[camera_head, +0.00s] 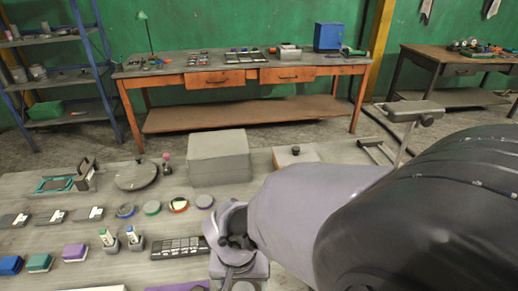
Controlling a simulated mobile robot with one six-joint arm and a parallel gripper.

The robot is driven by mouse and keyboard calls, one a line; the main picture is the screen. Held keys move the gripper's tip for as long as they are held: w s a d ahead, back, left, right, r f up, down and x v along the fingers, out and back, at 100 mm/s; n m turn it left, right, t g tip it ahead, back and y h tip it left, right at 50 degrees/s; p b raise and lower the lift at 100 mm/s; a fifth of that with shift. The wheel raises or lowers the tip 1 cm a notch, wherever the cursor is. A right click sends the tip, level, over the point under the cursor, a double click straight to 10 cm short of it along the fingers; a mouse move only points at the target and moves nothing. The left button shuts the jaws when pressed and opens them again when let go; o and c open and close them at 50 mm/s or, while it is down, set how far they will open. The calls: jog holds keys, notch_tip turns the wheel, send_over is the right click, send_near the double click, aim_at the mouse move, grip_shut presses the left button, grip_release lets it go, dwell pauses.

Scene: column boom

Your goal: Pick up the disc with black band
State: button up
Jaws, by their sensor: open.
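Several small round discs lie in a row on the grey table (75,204), left of my arm. My gripper's jaws are not in view.
A large grey box (219,158) stands behind the discs. Blue, green and purple blocks (75,252) sit front left.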

aim_at(243, 290)
jog(key=f+b, duration=0.1)
jog(key=f, duration=0.1)
jog(key=f+b, duration=0.1)
jog(key=f, duration=0.1)
jog(key=f+b, duration=0.1)
jog(key=f, duration=0.1)
jog(key=shift+w+a+f, duration=0.1)
jog(key=shift+w+f, duration=0.05)
jog(key=shift+w, duration=0.25)
grip_shut()
